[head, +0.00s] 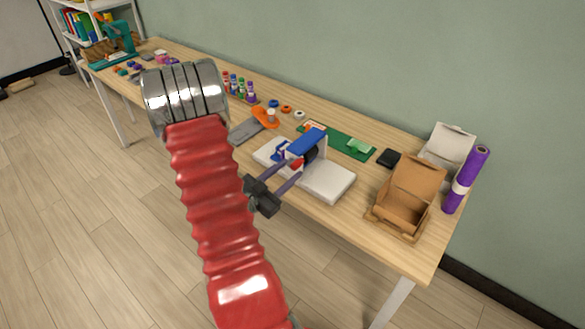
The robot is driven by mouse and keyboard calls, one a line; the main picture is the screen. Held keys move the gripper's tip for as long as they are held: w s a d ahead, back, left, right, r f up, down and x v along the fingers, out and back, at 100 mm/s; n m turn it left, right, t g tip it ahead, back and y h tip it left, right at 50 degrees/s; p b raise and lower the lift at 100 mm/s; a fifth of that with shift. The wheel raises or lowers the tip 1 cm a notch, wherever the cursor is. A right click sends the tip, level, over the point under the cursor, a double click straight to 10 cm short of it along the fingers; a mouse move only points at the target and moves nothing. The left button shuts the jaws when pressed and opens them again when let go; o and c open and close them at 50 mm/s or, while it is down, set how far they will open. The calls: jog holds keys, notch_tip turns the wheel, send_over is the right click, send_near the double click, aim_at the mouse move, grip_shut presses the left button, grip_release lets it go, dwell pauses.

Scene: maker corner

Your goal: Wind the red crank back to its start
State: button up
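The red crank (297,164) shows as a small red patch at the near side of a blue-topped machine (307,142). The machine stands on a white base (330,181) on the table. My gripper (291,169) reaches in from the front left, with its two purple fingers spread apart. The fingertips are close to the crank, roughly one on each side of it. Whether they touch it is too small to tell. The crank's handle and angle are partly hidden by the fingers and the machine.
An open cardboard box (407,203) and a purple roll (466,179) stand at the table's right end. A green mat (337,141) lies behind the machine. A grey flat piece (245,131) and an orange item (265,117) lie to its left. Several small bottles (240,87) stand near the wall.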

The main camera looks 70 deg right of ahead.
aim_at(293, 168)
jog(key=shift+x, duration=1.55)
jog(key=shift+c, duration=0.4)
grip_shut()
